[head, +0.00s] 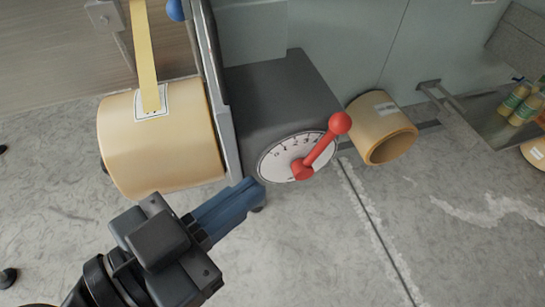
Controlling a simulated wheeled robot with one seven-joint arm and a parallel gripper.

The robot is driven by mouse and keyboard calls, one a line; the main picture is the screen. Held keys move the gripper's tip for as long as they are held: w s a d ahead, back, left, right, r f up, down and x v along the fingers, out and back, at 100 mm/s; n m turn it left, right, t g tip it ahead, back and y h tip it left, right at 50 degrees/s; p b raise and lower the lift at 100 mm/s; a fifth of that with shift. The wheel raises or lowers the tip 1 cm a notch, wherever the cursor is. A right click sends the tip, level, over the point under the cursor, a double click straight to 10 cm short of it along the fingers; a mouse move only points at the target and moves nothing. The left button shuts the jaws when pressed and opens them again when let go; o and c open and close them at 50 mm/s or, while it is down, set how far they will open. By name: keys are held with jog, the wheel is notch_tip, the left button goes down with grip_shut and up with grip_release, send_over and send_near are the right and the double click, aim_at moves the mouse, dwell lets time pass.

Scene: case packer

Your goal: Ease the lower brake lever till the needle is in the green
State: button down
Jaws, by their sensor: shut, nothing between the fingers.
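A red lever (320,150) with a ball knob is mounted on a round white dial (275,155) on the front of a dark grey housing (283,95). The lever slants up and right from its hub, and its knob reaches past the dial's edge. The dial has black numerals; I cannot make out a separate needle or a green band, and the lever covers part of the face. My gripper (250,192) has blue fingers, shut and empty. It is left of and a little below the lever hub, apart from the lever.
A large tan roll (160,150) with a yellow strip stands left of the housing, close to my gripper. A smaller tan roll (382,130) lies right of the knob. A blue knob (175,10) shows at the top. Bottles (520,100) stand far right. Grey floor (330,250) is clear below.

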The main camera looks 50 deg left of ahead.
aim_at(335, 130)
jog(key=w, duration=0.4)
jog(key=w+f, duration=0.1)
jog(key=w, duration=0.3)
jog(key=w+a+p, duration=0.1)
jog(key=w, duration=0.3)
jog(key=shift+w+a+f, duration=0.1)
jog(key=shift+w+f, duration=0.05)
jog(key=shift+w, duration=0.05)
jog(key=shift+w+f, duration=0.1)
jog(key=shift+w, duration=0.3)
jog(key=shift+w+f+b, duration=0.2)
jog(key=shift+w+b, duration=0.3)
jog(key=shift+w, duration=0.05)
jog(key=shift+w+r, duration=0.1)
jog(key=shift+w, duration=0.05)
